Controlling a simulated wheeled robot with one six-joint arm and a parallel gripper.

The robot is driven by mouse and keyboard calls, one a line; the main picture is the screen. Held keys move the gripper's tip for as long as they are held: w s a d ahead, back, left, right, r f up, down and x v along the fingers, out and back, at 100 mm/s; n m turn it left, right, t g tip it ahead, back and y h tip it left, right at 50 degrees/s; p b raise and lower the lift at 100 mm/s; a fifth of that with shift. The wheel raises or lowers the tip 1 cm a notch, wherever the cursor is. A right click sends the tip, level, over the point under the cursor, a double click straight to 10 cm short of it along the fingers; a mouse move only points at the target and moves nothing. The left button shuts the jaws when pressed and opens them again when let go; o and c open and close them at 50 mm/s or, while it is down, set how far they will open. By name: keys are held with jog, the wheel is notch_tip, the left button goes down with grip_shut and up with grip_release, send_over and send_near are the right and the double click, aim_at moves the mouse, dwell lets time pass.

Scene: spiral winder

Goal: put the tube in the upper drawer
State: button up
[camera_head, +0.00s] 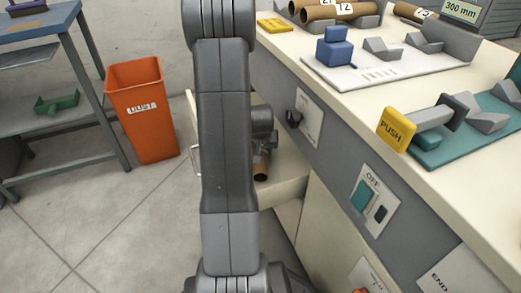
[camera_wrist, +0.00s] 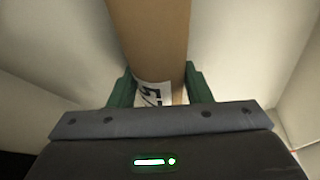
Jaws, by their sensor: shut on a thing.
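A brown cardboard tube (camera_wrist: 150,40) with a white numbered label is between the green fingers of my gripper (camera_wrist: 158,88), which is shut on it. In the head view the tube's lower end (camera_head: 261,170) shows under my gripper (camera_head: 263,145), over or inside an open cream drawer (camera_head: 285,192) in the bench front. Pale walls lie on both sides of the tube in the wrist view. My arm hides much of the drawer, and I cannot tell whether the tube touches its bottom.
The bench top (camera_head: 300,62) holds other brown tubes (camera_head: 335,12), a blue block (camera_head: 334,48) and a yellow PUSH block (camera_head: 396,129). A black knob (camera_head: 294,118) sticks out of the bench front beside the drawer. An orange dust bin (camera_head: 142,110) stands left; open floor lies before it.

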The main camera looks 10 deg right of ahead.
jog(key=shift+f, duration=0.15)
jog(key=o, duration=1)
jog(key=shift+r, duration=0.55)
jog(key=p+v, duration=0.4)
jog(key=v, duration=0.7)
jog(key=shift+s+r, duration=0.1)
jog(key=shift+s, duration=0.1)
jog(key=shift+o, duration=0.2)
